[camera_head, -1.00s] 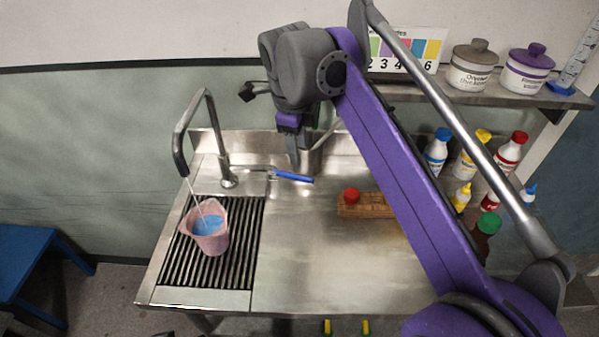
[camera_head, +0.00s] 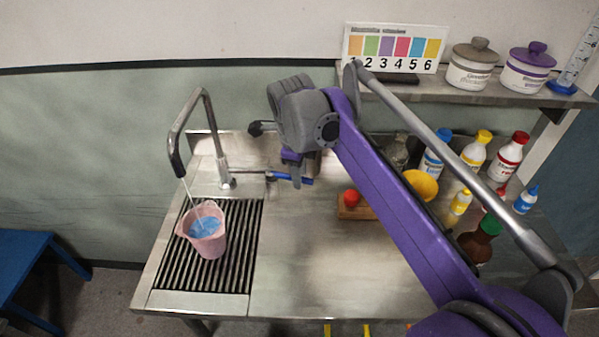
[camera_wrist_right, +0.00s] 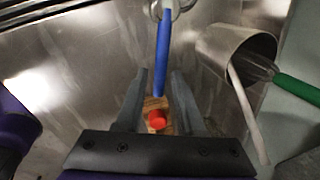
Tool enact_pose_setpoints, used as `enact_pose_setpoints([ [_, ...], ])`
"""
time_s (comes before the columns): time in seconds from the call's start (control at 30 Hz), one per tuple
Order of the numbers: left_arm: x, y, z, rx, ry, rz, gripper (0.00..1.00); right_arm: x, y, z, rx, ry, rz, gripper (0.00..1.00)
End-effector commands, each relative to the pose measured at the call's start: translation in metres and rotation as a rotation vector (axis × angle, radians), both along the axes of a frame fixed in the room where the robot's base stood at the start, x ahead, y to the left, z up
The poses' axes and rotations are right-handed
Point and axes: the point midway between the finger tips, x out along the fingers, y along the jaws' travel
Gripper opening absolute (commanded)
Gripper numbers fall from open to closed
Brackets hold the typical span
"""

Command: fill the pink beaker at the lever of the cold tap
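The pink beaker (camera_head: 207,245) stands upright on the slatted drain at the left of the counter, with blue liquid inside. A thin stream runs into it from the spout of the cold tap (camera_head: 209,120). The tap's blue lever (camera_head: 308,180) sticks out to the right of the tap base. My right gripper (camera_head: 296,184) is at the lever. In the right wrist view the gripper (camera_wrist_right: 161,72) is open, and the blue lever (camera_wrist_right: 163,45) reaches between its fingers; contact cannot be told. My left gripper is not in view.
A wooden block with a red knob (camera_head: 352,197) lies right of the lever. A yellow bowl (camera_head: 421,185) and several bottles stand at the right under a shelf (camera_head: 490,93) with two lidded jars. A metal cup (camera_wrist_right: 237,45) lies near the gripper. The front middle counter is clear.

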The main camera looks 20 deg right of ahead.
Motion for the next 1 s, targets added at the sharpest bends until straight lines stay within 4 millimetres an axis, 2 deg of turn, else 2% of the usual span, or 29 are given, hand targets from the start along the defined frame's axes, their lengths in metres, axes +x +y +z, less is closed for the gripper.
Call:
enact_pose_setpoints([
  [0.03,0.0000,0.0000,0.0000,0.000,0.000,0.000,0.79,0.0000,0.0000,0.0001,0.000,0.000,0.000,0.26],
  [0.17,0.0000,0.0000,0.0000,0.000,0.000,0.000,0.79,0.0000,0.0000,0.0001,0.000,0.000,0.000,0.03],
  [0.2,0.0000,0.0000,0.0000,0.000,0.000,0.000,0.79,0.0000,0.0001,0.0002,0.000,0.000,0.000,0.00],
  [1.0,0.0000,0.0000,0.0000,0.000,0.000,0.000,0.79,0.0000,0.0001,0.0004,0.000,0.000,0.000,0.00],
])
